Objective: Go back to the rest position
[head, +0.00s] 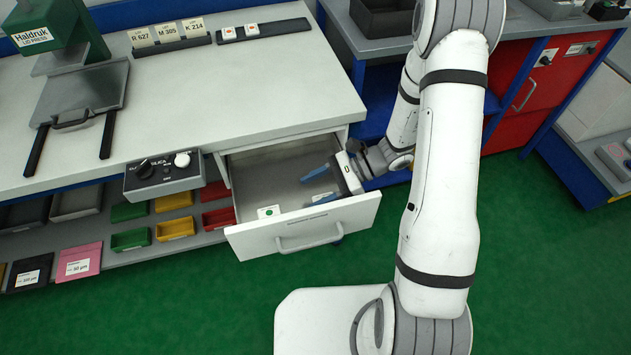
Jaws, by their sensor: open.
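My gripper (318,186) is over the right part of an open drawer (264,240). Its two blue fingers are spread apart, point left and hold nothing. The fingers overlap the drawer's inside and its front edge in the picture; I cannot tell how deep they are. A small white piece with a green mark (268,212) lies in the drawer's front left corner, apart from the fingers. My arm reaches from the bottom right up and back down to the drawer.
The white bench (270,90) stands above the drawer. A control box (163,175) with knobs juts from its front edge. A green press (60,30) stands at the back left. Coloured bins (175,229) sit below. A red cabinet (530,95) is at right. Green floor is free in front.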

